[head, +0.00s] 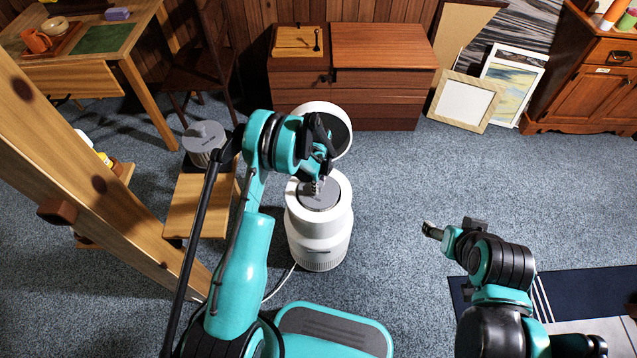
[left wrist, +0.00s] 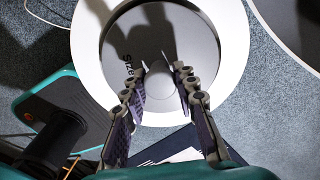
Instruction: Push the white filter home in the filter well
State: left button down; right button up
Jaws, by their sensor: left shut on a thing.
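A white cylindrical purifier (head: 320,245) stands on the carpet, its round well open at the top. The filter (head: 318,203) sits inside the well's white rim; only its grey top shows, with printed lettering in the left wrist view (left wrist: 118,45). Its sides are hidden, so I cannot tell their colour or how deep it sits. My left gripper (left wrist: 160,70) is above the well, its fingers closed around the small central knob (left wrist: 160,83). My right gripper (head: 432,231) hangs away to the right, apart from the purifier; its finger gap is unclear.
A round white lid with a dark inside (head: 340,128) is just behind the purifier. A grey filter (head: 203,138) stands on a wooden stool (head: 197,205) to the left. A white cord (head: 280,284) runs over the floor.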

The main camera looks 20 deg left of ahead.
pick_arm(q)
jog(key=shift+f, duration=0.65)
jog(key=c, duration=1.1)
grip_release()
notch_tip(320, 180, up, 12)
